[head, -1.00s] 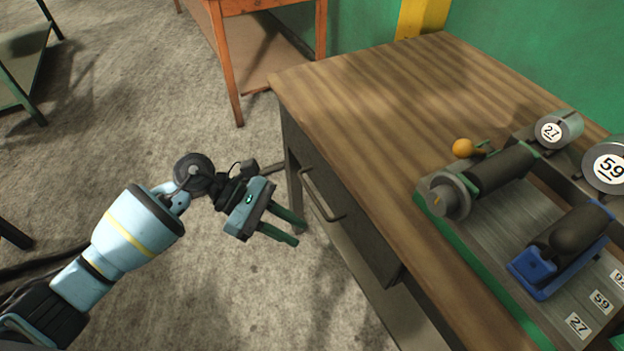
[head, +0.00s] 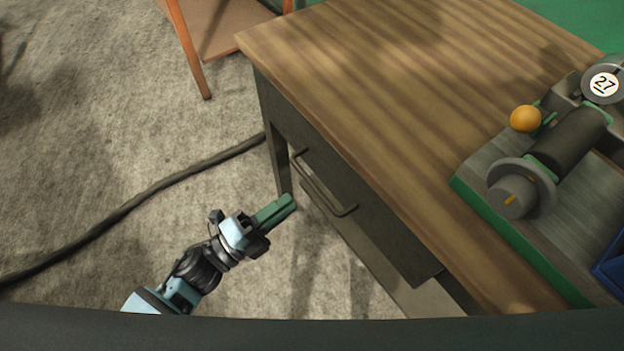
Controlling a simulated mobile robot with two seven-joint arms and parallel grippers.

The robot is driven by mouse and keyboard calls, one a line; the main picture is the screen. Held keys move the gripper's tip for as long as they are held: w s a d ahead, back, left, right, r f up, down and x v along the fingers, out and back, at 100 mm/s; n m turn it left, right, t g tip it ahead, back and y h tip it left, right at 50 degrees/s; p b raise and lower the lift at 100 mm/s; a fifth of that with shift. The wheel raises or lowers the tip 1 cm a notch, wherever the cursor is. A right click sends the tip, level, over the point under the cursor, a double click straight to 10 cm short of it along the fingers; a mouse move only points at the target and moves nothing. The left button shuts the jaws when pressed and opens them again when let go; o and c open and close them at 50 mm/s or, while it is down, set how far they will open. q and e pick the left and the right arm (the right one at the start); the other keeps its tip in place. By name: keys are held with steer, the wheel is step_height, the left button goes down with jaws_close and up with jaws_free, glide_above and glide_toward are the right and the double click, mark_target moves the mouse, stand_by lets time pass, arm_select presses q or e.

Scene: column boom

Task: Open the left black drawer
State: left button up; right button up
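The black drawer (head: 375,222) is set in the side of the wooden-topped desk (head: 390,70), and its front looks flush with the desk. Its dark bar handle (head: 322,190) runs along the front. My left gripper (head: 288,203) is just left of the handle, with its green fingers pointing toward the desk. The fingers look close together in this view, and I cannot tell whether there is a gap between them. They do not appear to be around the handle. My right gripper is not in view.
A machine with a grey knob (head: 515,192), an orange ball (head: 525,119) and a green-edged base stands on the desk's right. A dark cable (head: 150,190) lies on the floor at left. An orange-legged table (head: 190,50) stands behind. Floor left of the desk is otherwise clear.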

mark_target(313, 184)
arm_select(q)
steer(key=x, duration=0.7)
steer(key=shift+w+d+r, duration=0.1)
steer(key=shift+w+d, duration=0.1)
jaws_close()
